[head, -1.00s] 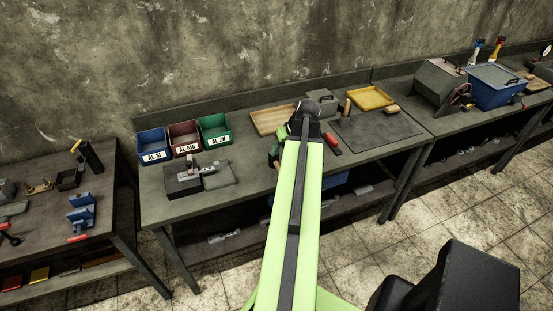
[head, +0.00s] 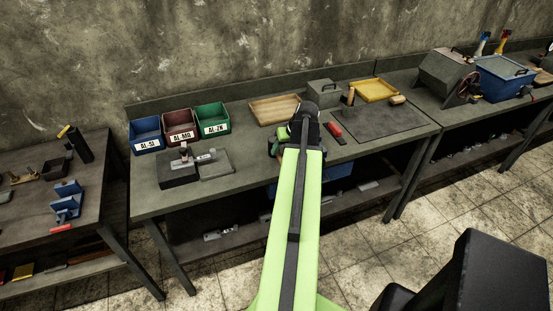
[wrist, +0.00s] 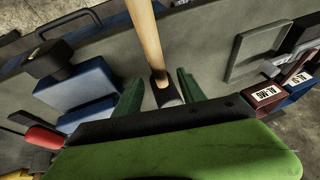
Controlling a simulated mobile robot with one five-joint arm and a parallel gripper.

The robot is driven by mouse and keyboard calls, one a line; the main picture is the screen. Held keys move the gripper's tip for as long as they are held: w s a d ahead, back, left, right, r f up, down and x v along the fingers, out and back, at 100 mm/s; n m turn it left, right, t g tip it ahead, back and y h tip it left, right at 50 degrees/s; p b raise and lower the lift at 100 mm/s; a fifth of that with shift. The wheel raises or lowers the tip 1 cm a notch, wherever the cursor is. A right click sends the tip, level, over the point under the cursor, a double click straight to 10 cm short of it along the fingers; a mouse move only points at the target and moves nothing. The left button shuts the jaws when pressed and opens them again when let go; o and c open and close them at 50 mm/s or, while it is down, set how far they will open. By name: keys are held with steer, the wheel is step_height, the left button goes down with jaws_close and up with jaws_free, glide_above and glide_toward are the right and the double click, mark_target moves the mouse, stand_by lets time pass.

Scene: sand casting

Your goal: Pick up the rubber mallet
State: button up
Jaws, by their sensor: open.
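A light wooden handle (wrist: 146,40) with a dark end (wrist: 167,92), apparently the rubber mallet, shows in the wrist view. Its dark end lies between my two green fingers, and the handle runs up out of the picture. My gripper (wrist: 160,92) is open, with a gap visible on each side of the dark end. I cannot tell whether the rest of the head is hidden below my gripper.
A red-handled tool (head: 335,129) lies right of my gripper. Behind stand a tan tray (head: 273,112), a grey lidded box (head: 322,94) and a yellow tray (head: 376,91). Labelled bins, including a green one (head: 212,120), stand at the back left.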

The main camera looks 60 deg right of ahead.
mark_target(279, 153)
steer(key=b+x, duration=0.4)
steer(key=x, duration=0.1)
steer(key=shift+d+f+b, duration=0.2)
steer(key=shift+b, duration=0.15)
steer(key=shift+r, duration=0.2)
jaws_close()
